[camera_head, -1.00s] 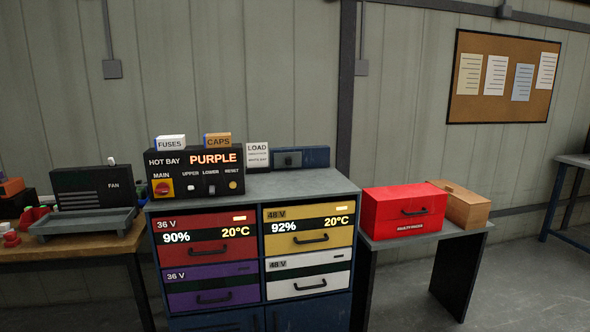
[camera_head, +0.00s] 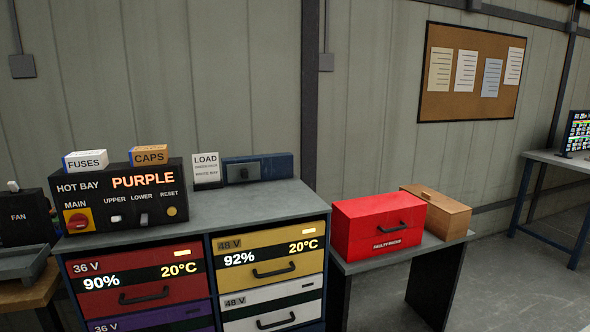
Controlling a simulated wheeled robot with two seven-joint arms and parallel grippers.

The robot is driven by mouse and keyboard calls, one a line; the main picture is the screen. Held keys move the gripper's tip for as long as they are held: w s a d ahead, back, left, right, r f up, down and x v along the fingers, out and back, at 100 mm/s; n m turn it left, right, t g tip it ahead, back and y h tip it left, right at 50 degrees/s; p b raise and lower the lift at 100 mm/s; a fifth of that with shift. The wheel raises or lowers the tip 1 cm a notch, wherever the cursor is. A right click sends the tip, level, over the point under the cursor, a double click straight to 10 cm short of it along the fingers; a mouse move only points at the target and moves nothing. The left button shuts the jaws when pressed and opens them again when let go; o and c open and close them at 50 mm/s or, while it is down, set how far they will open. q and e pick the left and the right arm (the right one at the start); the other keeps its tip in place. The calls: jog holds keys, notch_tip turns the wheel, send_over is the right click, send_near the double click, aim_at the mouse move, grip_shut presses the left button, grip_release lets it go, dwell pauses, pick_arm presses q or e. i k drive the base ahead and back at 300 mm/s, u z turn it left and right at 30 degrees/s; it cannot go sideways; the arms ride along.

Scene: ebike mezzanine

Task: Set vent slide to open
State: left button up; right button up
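A low blue box (camera_head: 257,168) stands at the back of the grey cabinet top, with a dark front plate and a small knob on it. It may carry the vent slide, but no vent label is readable. A dark box marked FAN (camera_head: 20,220), with a small pale knob on top, is partly cut off at the left edge. Neither of my grippers is in view.
The HOT BAY panel (camera_head: 122,196) stands on the cabinet top (camera_head: 245,207), with FUSES and CAPS boxes on it. A LOAD card (camera_head: 206,170) is beside it. Drawers sit below. A red case (camera_head: 379,226) and wooden box (camera_head: 437,212) stand on the right table.

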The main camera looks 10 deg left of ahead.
aim_at(241, 172)
jog(key=u, duration=0.3)
jog(key=i, duration=1.05)
jog(key=u, duration=0.75)
